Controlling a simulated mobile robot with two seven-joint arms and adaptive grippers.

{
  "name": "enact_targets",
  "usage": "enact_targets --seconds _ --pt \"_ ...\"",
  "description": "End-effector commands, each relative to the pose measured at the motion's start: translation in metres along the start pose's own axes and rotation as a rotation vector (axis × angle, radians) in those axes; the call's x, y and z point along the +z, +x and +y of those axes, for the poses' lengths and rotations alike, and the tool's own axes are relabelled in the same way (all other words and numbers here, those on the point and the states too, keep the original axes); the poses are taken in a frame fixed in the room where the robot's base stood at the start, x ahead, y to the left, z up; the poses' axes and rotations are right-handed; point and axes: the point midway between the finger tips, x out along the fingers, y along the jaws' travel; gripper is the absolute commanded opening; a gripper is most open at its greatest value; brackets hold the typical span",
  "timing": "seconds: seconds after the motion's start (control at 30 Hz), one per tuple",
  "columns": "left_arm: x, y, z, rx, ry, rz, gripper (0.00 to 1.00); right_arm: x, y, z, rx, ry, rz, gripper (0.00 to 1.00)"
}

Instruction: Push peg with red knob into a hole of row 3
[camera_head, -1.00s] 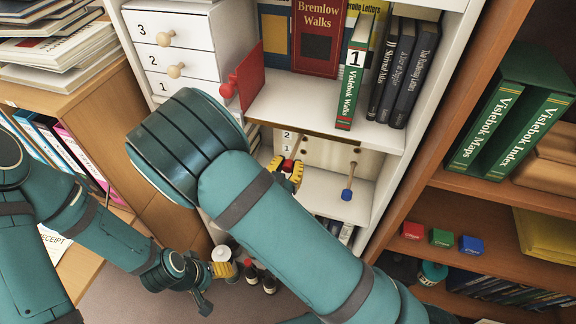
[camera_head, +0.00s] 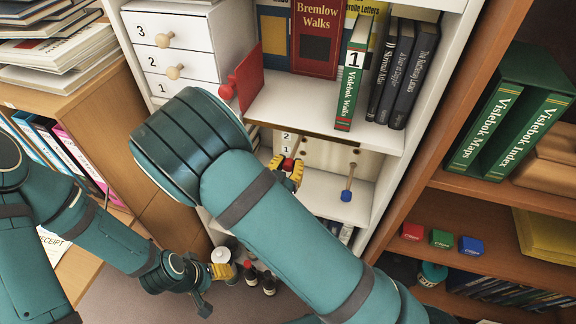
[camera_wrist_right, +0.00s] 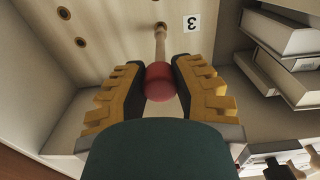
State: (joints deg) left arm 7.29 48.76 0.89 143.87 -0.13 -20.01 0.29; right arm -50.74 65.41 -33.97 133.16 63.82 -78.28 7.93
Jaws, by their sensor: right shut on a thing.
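The peg with the red knob (camera_wrist_right: 159,82) is held between the yellow fingers of my right gripper (camera_wrist_right: 160,88). Its pale shaft points at the cream peg panel (camera_wrist_right: 115,18), and its tip is at or just by a hole beside the label 3 (camera_wrist_right: 191,22). I cannot tell whether the tip is in that hole. In the head view my right gripper (camera_head: 288,172) is in the lower shelf bay, partly hidden by my arm. A blue-knobbed peg (camera_head: 346,195) sticks out from the panel at right. My left gripper (camera_head: 222,271) is low at left; its jaws are unclear.
The labels 2 and 1 (camera_head: 286,143) show above my right gripper. Shelf walls stand close on both sides, and a board with books (camera_head: 352,70) lies above. Boxes (camera_wrist_right: 285,45) sit at right in the wrist view. Small bottles (camera_head: 268,284) stand near my left gripper.

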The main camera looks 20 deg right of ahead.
Motion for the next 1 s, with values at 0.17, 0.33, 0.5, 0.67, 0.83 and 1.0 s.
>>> enact_targets --seconds 0.17,0.33,0.5,0.67,0.83,1.0 --pt "0.000 0.001 0.000 0.000 0.000 0.000 0.62 0.000 0.004 0.000 0.000 0.000 0.000 0.00" --pt "0.000 0.001 0.000 0.000 0.000 0.000 0.62 0.000 0.008 0.000 0.000 0.000 0.000 0.00" --pt "0.000 0.002 -0.001 0.000 0.000 0.000 0.62 0.000 0.012 0.000 0.000 0.000 0.001 0.00" --pt "0.000 0.002 -0.001 0.000 0.000 0.000 0.62 0.000 0.016 0.000 0.000 0.000 0.001 0.00" --pt "0.000 0.003 -0.001 0.000 0.000 0.000 0.62 0.000 0.019 0.000 0.000 0.000 0.000 0.00" --pt "0.000 0.003 -0.001 0.000 0.000 0.000 0.62 0.000 0.022 0.000 0.000 -0.001 0.000 0.00"
